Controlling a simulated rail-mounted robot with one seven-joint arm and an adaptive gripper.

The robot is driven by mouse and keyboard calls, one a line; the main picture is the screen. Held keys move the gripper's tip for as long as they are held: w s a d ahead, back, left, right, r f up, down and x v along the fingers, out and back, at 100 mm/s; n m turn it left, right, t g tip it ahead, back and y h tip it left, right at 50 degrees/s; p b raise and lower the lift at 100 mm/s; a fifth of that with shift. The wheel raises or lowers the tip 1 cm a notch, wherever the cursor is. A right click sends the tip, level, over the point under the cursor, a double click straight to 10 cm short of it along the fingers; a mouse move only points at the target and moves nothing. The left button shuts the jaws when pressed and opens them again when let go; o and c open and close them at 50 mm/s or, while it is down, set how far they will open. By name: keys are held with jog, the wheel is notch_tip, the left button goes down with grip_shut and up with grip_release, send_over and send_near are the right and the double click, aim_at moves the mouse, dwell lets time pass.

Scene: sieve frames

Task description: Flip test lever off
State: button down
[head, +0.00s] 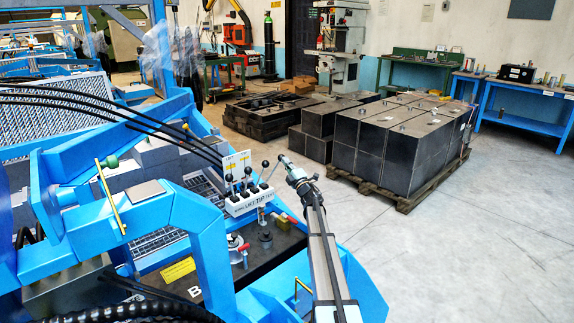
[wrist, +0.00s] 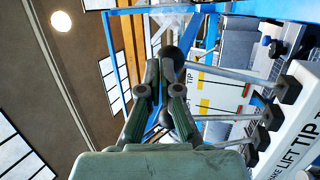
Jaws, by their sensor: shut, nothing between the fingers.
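The lever block (head: 249,202) is a white panel with a row of black-knobbed levers, labelled with LIFT, TIP and TEST among others. The end lever (head: 265,164), nearest the TEST label, stands on its right side. My gripper (head: 283,159) is shut and empty just to the right of that lever's knob. In the wrist view my gripper (wrist: 166,82) has its fingers together, and a dark round knob (wrist: 171,56) shows at their tips. A thin metal rod (wrist: 230,74) runs from it to the panel. I cannot tell whether fingers and knob touch.
Other lever rods (wrist: 225,117) run parallel close by. A blue machine frame (head: 205,235) and black hoses (head: 120,108) lie left of the levers. Dark metal blocks (head: 385,145) on a pallet stand farther back. The floor at right is clear.

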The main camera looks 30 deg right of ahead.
jog(key=r+b+v, duration=0.1)
jog(key=b+v, duration=0.1)
jog(key=v, duration=0.7)
jog(key=shift+s, duration=0.65)
jog(key=shift+d+r, duration=0.1)
jog(key=shift+d, duration=0.1)
